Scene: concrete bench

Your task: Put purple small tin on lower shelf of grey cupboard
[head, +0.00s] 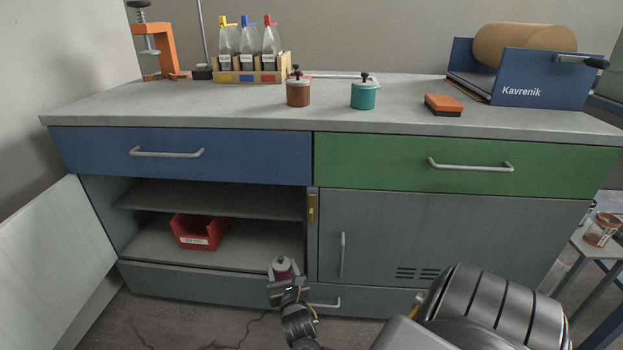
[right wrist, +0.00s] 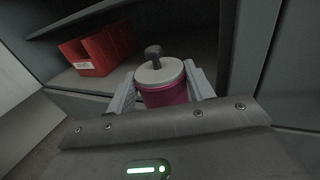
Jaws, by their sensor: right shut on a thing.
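The purple small tin (right wrist: 164,94), with a pale lid and dark knob, is upright between the fingers of my right gripper (right wrist: 160,90). The right gripper is shut on it. In the head view the tin (head: 283,269) and the right gripper (head: 285,278) are in front of the open left part of the grey cupboard (head: 372,222), near its middle post. The lower shelf (head: 250,246) carries a red bin (head: 200,232) at its left. The bin also shows in the right wrist view (right wrist: 97,52). My left gripper is not in view.
An upper shelf (head: 215,198) hangs above the lower shelf. The cupboard's open door (head: 55,255) stands out at the left; the right door is shut. The lower shelf is bare right of the bin. Brown (head: 298,93) and teal tins (head: 363,95) stand on the bench top.

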